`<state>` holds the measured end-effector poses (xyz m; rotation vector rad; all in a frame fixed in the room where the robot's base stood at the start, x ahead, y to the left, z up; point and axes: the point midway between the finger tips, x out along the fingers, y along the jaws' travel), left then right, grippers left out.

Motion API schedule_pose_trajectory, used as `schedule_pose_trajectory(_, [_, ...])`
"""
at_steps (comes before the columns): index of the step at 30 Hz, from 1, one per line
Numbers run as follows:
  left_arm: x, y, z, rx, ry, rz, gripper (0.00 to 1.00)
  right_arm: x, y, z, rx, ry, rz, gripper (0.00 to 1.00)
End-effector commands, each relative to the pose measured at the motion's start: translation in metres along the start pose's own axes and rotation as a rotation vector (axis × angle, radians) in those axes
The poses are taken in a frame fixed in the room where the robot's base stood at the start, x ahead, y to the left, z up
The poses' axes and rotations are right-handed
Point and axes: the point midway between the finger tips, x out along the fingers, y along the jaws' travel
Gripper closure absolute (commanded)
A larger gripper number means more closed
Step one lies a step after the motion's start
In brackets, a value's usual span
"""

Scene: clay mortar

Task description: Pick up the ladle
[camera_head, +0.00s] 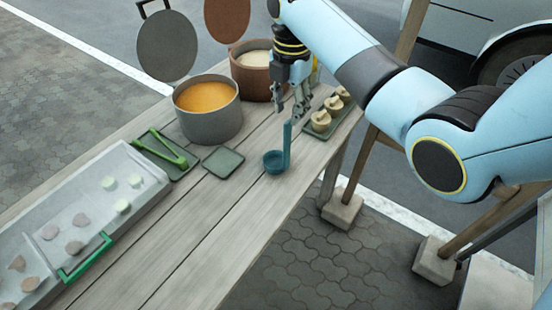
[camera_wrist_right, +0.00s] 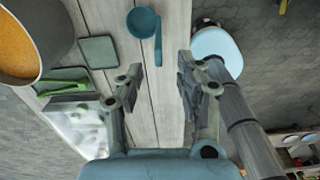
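The teal ladle (camera_head: 287,148) is on the wooden table near its right edge, its bowl toward the front left and its handle pointing toward my right gripper. The ladle also shows at the top of the right wrist view (camera_wrist_right: 142,21), its handle end reaching toward the space between the fingers. My right gripper (camera_head: 289,104) is open and empty, just beyond the handle in the head view. In the wrist view its two fingers (camera_wrist_right: 160,78) are spread wide, with nothing between them. I cannot tell its exact height above the table. My left gripper is not in view.
A grey pot of orange soup (camera_head: 209,128) and a brown pot (camera_head: 254,89) stand behind. A green square coaster (camera_head: 223,162), green tongs (camera_head: 166,148) and a long tray (camera_head: 92,205) lie left. A dumpling tray (camera_head: 331,128) stands close right of the gripper. The front table boards are clear.

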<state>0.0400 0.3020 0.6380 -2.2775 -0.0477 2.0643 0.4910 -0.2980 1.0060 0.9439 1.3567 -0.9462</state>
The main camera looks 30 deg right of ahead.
Motion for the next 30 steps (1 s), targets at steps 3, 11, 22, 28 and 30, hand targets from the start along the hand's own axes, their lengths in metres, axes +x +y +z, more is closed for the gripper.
schedule_pose_trajectory(3, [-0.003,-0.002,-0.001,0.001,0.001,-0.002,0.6,0.01,0.0,0.0,0.0,0.002,-0.003,0.63])
schedule_pose_trajectory(11, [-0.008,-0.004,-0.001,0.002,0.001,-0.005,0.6,0.049,0.003,0.001,0.0,0.002,-0.001,0.63])
schedule_pose_trajectory(22, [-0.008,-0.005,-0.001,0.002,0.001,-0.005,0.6,0.054,0.003,0.001,0.0,0.0,0.001,0.73])
schedule_pose_trajectory(28, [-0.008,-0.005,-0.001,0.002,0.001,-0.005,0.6,0.054,0.003,0.001,0.0,0.0,0.001,0.99])
schedule_pose_trajectory(30, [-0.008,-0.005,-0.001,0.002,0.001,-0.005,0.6,0.054,0.003,0.001,0.0,0.0,0.001,1.0])
